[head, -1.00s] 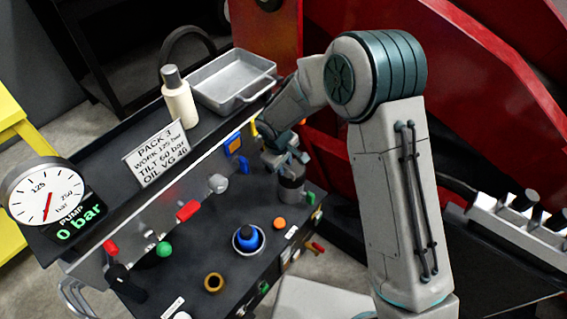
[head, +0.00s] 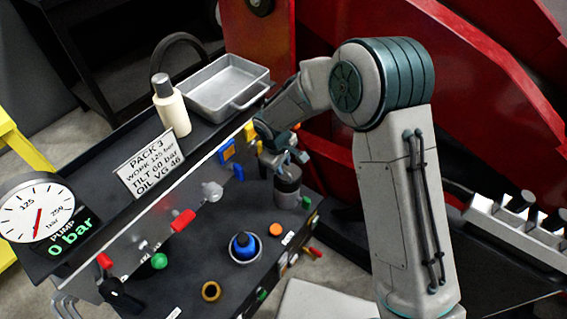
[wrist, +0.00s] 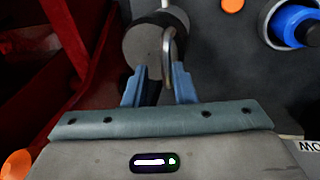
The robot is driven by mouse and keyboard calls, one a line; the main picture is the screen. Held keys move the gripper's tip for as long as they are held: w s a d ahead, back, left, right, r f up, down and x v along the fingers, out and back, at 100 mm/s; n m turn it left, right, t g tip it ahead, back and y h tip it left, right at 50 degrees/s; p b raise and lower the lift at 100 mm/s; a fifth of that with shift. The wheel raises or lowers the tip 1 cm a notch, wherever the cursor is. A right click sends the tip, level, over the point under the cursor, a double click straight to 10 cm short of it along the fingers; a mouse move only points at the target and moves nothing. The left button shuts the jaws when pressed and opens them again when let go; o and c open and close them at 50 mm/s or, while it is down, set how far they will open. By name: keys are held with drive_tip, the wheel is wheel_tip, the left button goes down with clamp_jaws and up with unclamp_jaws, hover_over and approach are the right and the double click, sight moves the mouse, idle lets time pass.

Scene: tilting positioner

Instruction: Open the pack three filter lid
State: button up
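The pack three filter is a dark grey canister with a paler round lid (head: 288,172) at the right end of the bench in the head view. In the wrist view the lid (wrist: 147,45) is a grey disc with a curved metal handle (wrist: 169,48) at its right side. My gripper (wrist: 159,77) is open, with its two blue fingers apart at the lid's near edge. The handle's near end lines up with the gap between the fingertips. I cannot tell whether they touch it. In the head view my gripper (head: 286,158) is just above the lid.
A blue knob in a pale ring (head: 245,246) and an orange button (head: 275,230) are on the bench near the filter. A red-handled lever (head: 182,220) and a blue part (head: 228,150) are on the panel behind. A red machine (head: 440,60) stands close behind my arm.

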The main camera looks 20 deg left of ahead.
drive_tip(key=shift+o, duration=0.3)
wheel_tip(320, 180, up, 14)
drive_tip(key=s+a+p, duration=0.1)
drive_tip(key=s, duration=0.1)
drive_tip(key=shift+s+f, duration=0.2)
drive_tip(key=shift+s, duration=0.1)
idle(0.3)
drive_tip(key=s+d+r+m+p, duration=0.1)
drive_tip(key=d+r+m+p, duration=0.2)
drive_tip(key=d+r, duration=0.55)
drive_tip(key=s+d+r+m+p, duration=0.15)
drive_tip(key=d+r+m, duration=0.3)
drive_tip(key=d, duration=0.75)
drive_tip(key=s+d+r+m+p, duration=0.2)
drive_tip(key=s+d+r+m, duration=0.1)
drive_tip(key=s+d, duration=0.3)
drive_tip(key=s+d+r+m+p, duration=0.2)
drive_tip(key=s+d+r+m, duration=0.1)
drive_tip(key=s+d, duration=0.3)
drive_tip(key=shift+s+d+m+t+y+p, duration=0.35)
drive_tip(key=shift+d+m, duration=0.2)
drive_tip(key=shift+d, duration=0.55)
